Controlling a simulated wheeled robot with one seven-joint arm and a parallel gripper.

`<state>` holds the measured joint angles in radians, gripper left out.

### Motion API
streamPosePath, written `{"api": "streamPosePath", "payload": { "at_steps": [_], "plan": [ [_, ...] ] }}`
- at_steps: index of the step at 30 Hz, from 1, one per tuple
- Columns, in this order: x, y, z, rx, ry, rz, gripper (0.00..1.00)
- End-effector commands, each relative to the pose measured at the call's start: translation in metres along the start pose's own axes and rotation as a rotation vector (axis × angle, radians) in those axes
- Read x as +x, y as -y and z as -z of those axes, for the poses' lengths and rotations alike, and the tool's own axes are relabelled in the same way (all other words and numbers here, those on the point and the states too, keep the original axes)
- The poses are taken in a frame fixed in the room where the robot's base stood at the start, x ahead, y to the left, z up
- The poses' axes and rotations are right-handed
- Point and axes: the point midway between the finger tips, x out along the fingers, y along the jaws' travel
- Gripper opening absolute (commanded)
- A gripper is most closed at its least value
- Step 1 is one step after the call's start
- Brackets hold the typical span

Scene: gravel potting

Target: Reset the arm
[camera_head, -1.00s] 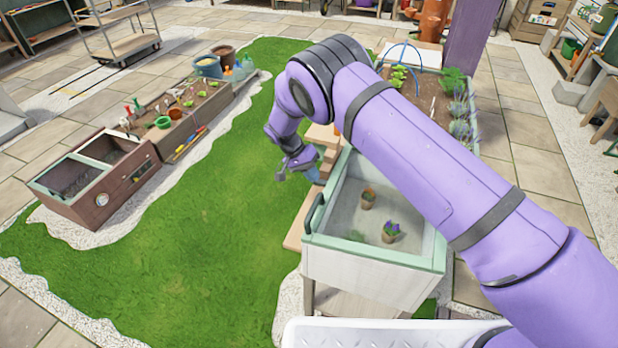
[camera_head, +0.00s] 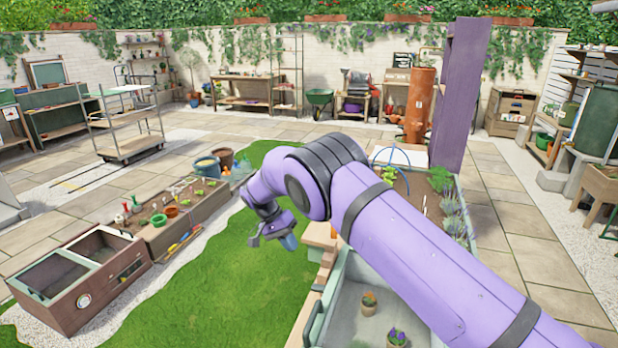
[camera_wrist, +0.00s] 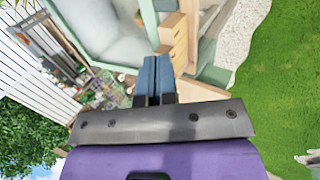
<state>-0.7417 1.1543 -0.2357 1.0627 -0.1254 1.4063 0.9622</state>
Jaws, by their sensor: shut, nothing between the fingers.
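My purple arm reaches across the middle of the head view. My gripper (camera_head: 289,242) hangs at its end, above the grass and left of the potting table. In the wrist view the two blue fingers of my gripper (camera_wrist: 152,62) are together, with nothing between them. The potting table's pale tray (camera_head: 350,308) lies under my arm and is partly hidden by it. Two small potted plants stand in the tray, one with a reddish top (camera_head: 369,303) and one with purple flowers (camera_head: 397,338).
Wooden steps (camera_head: 318,240) stand close to my gripper on its right. A planter bed (camera_head: 185,212) and a cold frame (camera_head: 80,278) lie to the left. Open grass (camera_head: 215,285) lies between. A purple post (camera_head: 460,95) stands behind my arm.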

Motion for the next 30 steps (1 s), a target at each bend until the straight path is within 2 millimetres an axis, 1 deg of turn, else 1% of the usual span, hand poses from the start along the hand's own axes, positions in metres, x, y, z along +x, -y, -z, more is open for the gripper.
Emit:
{"api": "streamPosePath", "payload": {
  "at_steps": [1, 2, 5, 6, 11, 12, 14, 15, 19, 21, 23, 24, 30],
  "plan": [
    [-0.011, -0.013, 0.006, 0.003, 0.005, 0.019, 0.00],
    [-0.016, -0.022, 0.009, 0.002, 0.009, 0.029, 0.00],
    [-0.037, -0.057, 0.018, -0.004, 0.021, 0.076, 0.00],
    [-0.045, -0.072, 0.022, -0.007, 0.026, 0.095, 0.00],
    [-0.074, -0.132, 0.031, -0.022, 0.037, 0.171, 0.00],
    [-0.081, -0.148, 0.033, -0.027, 0.038, 0.190, 0.00],
    [-0.090, -0.171, 0.034, -0.032, 0.037, 0.219, 0.00],
    [-0.095, -0.186, 0.034, -0.036, 0.037, 0.237, 0.00],
    [-0.112, -0.236, 0.031, -0.049, 0.029, 0.297, 0.00],
    [-0.119, -0.263, 0.028, -0.056, 0.023, 0.329, 0.00],
    [-0.124, -0.285, 0.024, -0.061, 0.015, 0.355, 0.00],
    [-0.127, -0.300, 0.021, -0.065, 0.010, 0.372, 0.00],
    [-0.138, -0.371, -0.001, -0.085, -0.029, 0.452, 0.00]
  ]
}}
